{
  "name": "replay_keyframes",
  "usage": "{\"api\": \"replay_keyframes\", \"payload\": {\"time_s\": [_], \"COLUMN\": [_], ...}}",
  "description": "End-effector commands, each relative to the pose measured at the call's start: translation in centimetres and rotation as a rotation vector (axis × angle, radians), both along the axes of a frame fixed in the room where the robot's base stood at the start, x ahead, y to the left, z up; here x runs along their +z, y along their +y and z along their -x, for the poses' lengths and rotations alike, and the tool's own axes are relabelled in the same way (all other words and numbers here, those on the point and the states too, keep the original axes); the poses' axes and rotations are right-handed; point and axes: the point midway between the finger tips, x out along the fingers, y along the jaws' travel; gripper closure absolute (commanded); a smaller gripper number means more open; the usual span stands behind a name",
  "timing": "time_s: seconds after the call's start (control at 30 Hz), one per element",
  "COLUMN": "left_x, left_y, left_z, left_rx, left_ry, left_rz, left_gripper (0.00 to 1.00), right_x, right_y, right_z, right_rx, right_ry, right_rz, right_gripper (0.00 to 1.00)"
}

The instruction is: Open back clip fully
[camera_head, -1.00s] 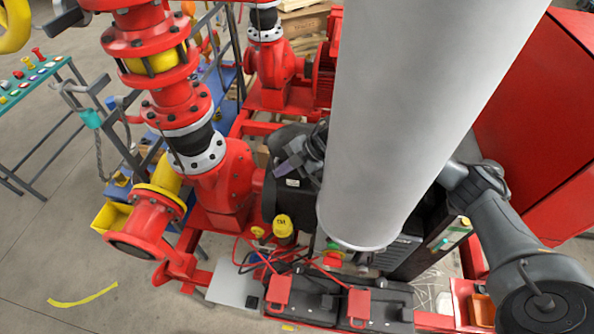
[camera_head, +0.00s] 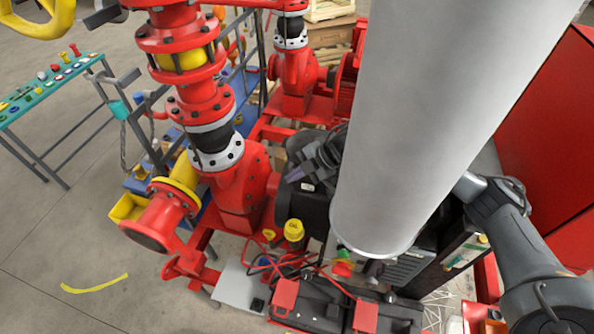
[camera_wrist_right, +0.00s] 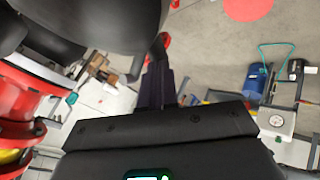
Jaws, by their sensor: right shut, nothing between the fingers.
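I cannot make out the back clip in either view. My right gripper (camera_head: 297,171) shows left of the large grey cylinder in the head view, with dark purplish fingers above the black rounded housing (camera_head: 300,206) behind the pump. Its fingers are shut with nothing between them. In the right wrist view the fingers (camera_wrist_right: 156,78) point up the picture, beside a dark rounded body (camera_wrist_right: 110,25). Whether they touch it I cannot tell. Part of my right arm is hidden behind the cylinder. My left gripper is out of view.
The red pump (camera_head: 240,185) with flanged pipes stands left of the gripper. A yellow cap (camera_head: 294,230), red cables and black batteries (camera_head: 320,304) with red covers lie in front. A red cabinet (camera_head: 550,140) is at right. Open floor and a teal-topped table (camera_head: 45,92) are at left.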

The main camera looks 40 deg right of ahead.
Motion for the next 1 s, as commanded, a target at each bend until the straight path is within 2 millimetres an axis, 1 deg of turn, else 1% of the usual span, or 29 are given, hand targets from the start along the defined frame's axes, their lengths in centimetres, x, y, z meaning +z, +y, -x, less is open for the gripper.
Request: {"api": "replay_keyframes", "payload": {"time_s": [0.4,0.77,0.87,1.0], "left_x": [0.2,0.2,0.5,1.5], "left_y": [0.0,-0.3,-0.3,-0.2], "left_z": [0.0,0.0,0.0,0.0], "left_rx": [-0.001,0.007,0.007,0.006], "left_ry": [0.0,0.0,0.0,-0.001], "left_rz": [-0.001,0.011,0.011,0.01], "left_gripper": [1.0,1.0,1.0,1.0], "right_x": [0.2,0.3,0.5,1.7], "right_y": [-1.4,-1.5,-1.5,-1.8], "right_z": [-0.4,-0.4,-0.3,-0.1], "right_rx": [-0.003,-0.001,0.0,0.004], "right_ry": [0.001,0.001,0.001,0.001], "right_rz": [0.002,0.001,0.001,0.002], "right_gripper": [1.0,1.0,1.0,1.0]}}
